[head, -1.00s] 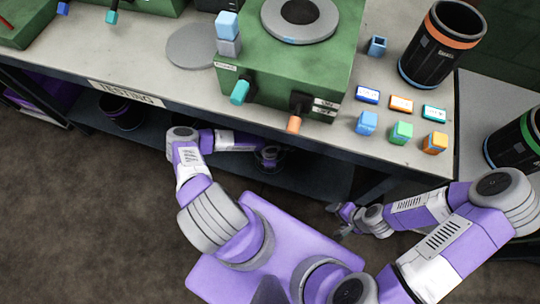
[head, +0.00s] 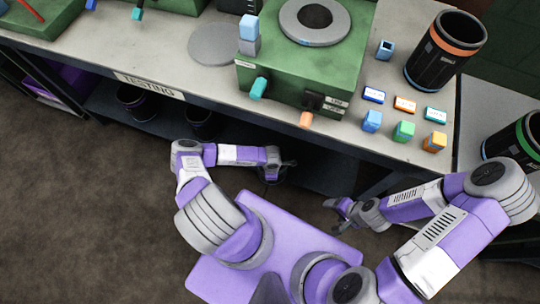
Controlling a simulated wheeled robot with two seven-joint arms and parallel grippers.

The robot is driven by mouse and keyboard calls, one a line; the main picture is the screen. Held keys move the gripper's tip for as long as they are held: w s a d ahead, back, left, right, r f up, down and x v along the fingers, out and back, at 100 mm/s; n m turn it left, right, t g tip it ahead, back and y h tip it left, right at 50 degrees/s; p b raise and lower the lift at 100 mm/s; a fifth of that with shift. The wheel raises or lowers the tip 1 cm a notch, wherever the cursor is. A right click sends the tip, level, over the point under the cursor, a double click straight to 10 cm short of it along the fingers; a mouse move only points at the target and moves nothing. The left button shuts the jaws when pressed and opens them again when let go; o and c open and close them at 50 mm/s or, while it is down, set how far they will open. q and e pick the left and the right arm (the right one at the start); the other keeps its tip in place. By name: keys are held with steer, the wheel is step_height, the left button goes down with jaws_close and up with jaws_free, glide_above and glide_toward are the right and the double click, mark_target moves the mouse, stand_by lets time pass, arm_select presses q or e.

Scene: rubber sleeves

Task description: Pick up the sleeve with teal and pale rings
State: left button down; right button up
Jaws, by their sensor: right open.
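I cannot make out a sleeve with both teal and pale rings. A plain teal sleeve (head: 259,88) sits on a lever at the front of the green machine (head: 300,72), and an orange sleeve (head: 306,119) sits on the lever beside it. A small hollow blue piece (head: 385,49) stands on the table right of the machine. My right gripper (head: 338,212) is open and empty, low in front of the table and apart from everything. My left gripper (head: 287,171) is by the shadowed lower shelf, below the table's front edge; its fingers are too dark to read.
Blue (head: 372,121), green (head: 404,131) and orange (head: 435,142) blocks stand near the table's (head: 200,85) front edge, with small labels behind them. A black bin with an orange band (head: 443,52) stands behind; a green-banded bin (head: 512,140) is at right. Floor in front is clear.

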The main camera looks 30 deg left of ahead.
arm_select(q)
steer(key=shift+s, duration=0.25)
steer(key=c, duration=1.1)
jaws_free()
steer(key=shift+r, duration=0.1)
step_height(320, 180, up, 7)
steer(key=p, duration=0.3)
steer(key=shift+r+p, duration=0.2)
steer(key=shift+p, duration=0.15)
steer(key=shift+c, duration=0.3)
